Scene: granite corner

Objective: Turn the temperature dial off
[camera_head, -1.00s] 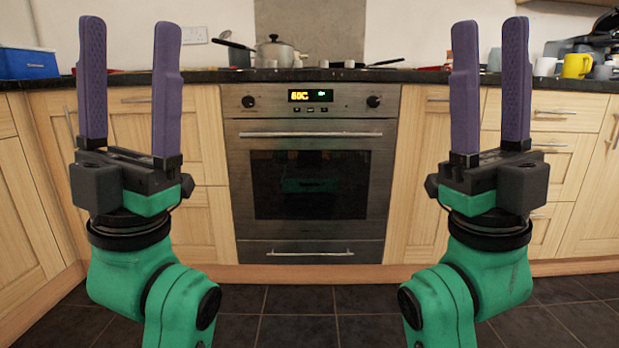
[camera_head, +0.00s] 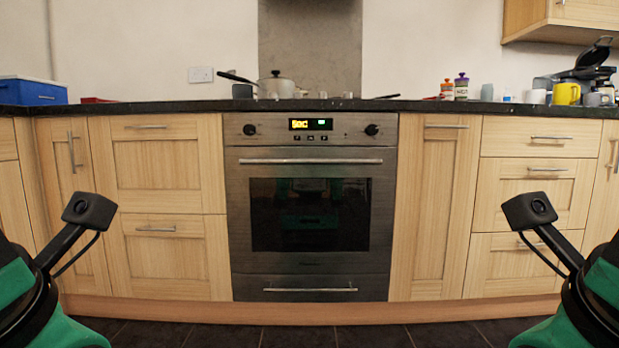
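The oven (camera_head: 310,265) stands straight ahead, built in below the dark worktop, with its door shut. Its control panel carries a dark round dial (camera_head: 249,129) at the left and another dark round dial (camera_head: 372,130) at the right. A lit display (camera_head: 312,124) with yellow characters sits between them, with small buttons below it. I cannot tell which dial sets temperature or where their marks point. My two arms show only at the lower left and lower right edges. Both grippers' fingers are out of view, and nothing of mine touches the oven.
The dark worktop (camera_head: 170,107) runs along the wall over wooden cabinets. A pot (camera_head: 276,86) stands above the oven, and a blue box (camera_head: 32,91) at the far left. A yellow mug (camera_head: 566,94) stands at the right. The dark tiled floor before the oven is clear.

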